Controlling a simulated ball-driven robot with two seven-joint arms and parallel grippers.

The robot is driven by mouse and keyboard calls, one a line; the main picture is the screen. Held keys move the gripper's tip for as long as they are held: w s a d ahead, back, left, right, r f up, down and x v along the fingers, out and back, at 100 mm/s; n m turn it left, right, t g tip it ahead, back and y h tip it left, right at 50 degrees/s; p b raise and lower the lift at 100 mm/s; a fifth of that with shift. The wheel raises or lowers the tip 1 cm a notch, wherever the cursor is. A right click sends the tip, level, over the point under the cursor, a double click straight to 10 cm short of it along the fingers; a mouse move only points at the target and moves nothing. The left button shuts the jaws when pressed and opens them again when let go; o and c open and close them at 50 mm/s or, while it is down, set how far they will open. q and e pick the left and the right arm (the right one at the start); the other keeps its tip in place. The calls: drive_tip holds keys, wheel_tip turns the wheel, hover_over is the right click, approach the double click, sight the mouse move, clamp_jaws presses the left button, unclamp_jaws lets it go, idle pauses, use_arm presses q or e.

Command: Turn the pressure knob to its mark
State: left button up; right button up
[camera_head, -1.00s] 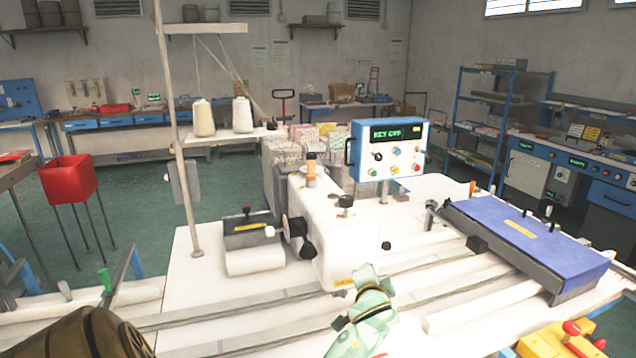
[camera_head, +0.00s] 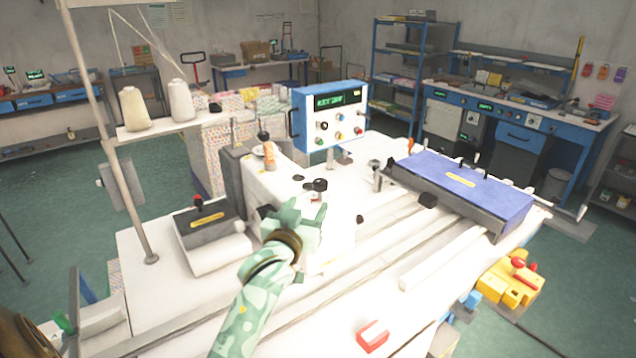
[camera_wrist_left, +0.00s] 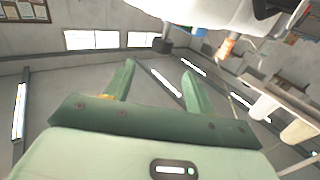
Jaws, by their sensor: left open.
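The white sewing machine head (camera_head: 262,185) stands on the white bench. A dark round-topped knob (camera_head: 320,185) stands on it, probably the pressure knob; its mark cannot be made out. My left gripper (camera_head: 308,208), on a green camouflage arm, is in front of the machine, close to this knob in the picture. I cannot tell whether it touches the knob. In the left wrist view its two green fingers (camera_wrist_left: 158,80) are apart with nothing between them. The white machine body (camera_wrist_left: 195,10) shows above them there. My right gripper is not in view.
A blue-framed control box (camera_head: 330,115) with small knobs stands behind the machine. A blue-topped unit (camera_head: 465,190) is to the right. A thread stand pole (camera_head: 108,130) rises at left, with two cones. A yellow block (camera_head: 510,283) and a red block (camera_head: 372,336) are at the front right.

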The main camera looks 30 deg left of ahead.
sight(318, 187)
use_arm(q)
drive_tip(key=x, duration=1)
drive_tip(key=shift+w+a+b, duration=0.15)
drive_tip(key=shift+w+b, duration=0.05)
drive_tip(key=shift+b, duration=0.2)
drive_tip(key=shift+w+a, duration=0.15)
drive_tip(key=shift+w, duration=0.1)
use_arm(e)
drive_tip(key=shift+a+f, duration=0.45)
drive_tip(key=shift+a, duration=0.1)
